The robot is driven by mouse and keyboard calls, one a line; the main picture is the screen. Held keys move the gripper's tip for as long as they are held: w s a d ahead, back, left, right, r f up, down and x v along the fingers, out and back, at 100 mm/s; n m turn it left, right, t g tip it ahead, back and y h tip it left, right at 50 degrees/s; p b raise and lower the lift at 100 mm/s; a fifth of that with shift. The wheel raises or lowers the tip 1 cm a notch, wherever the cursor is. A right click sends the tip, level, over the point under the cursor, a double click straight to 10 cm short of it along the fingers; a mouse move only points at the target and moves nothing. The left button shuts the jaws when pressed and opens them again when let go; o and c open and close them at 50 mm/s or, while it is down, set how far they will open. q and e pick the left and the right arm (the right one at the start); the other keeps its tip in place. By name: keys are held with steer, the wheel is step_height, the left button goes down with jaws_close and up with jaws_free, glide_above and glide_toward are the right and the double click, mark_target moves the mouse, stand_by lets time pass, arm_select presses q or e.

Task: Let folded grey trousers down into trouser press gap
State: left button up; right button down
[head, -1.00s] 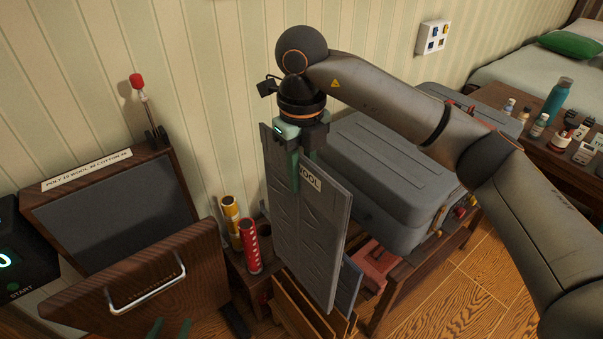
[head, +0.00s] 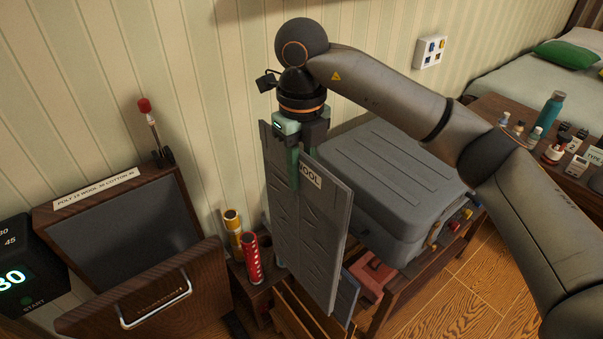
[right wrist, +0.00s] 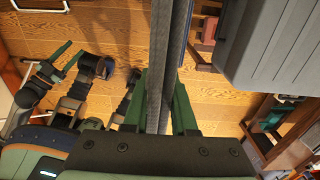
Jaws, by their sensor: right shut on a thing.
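The folded grey trousers (head: 310,235) hang upright as a flat panel with a WOOL tag near the top. My right gripper (head: 300,165) is shut on their top edge; the right wrist view shows its green fingers (right wrist: 166,110) on both sides of the grey layers (right wrist: 170,60). The wooden trouser press (head: 165,290) stands at the left, its front panel tilted out from the grey back pad (head: 125,220), with a gap between them. The trousers are right of the press, apart from it. My left gripper (right wrist: 60,62) shows in the right wrist view, fingers apart and empty.
A red tube (head: 253,258) and a yellow tube (head: 234,228) stand between press and trousers. A grey suitcase (head: 390,180) lies on a bench just right of the trousers. A timer (head: 20,270) is at far left. A wooden rack (head: 290,315) is below the trousers.

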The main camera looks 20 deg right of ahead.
step_height(320, 180, up, 8)
steer(key=p, duration=0.5)
steer(key=shift+f, duration=0.15)
step_height(320, 180, up, 8)
steer(key=p, duration=0.7)
step_height(320, 180, up, 9)
steer(key=p, duration=0.7)
glide_above(301, 148)
arm_select(q)
steer(key=a+r, duration=0.3)
steer(key=r, duration=1.4)
steer(key=shift+s+n+t+y+p, duration=0.25)
steer(key=shift+n+t+y+p, duration=0.05)
steer(key=shift+y+p, duration=0.15)
arm_select(e)
step_height(301, 148, up, 5)
steer(key=shift+f, duration=0.1)
arm_select(q)
steer(key=shift+a, duration=0.1)
arm_select(e)
steer(key=shift+s, duration=0.1)
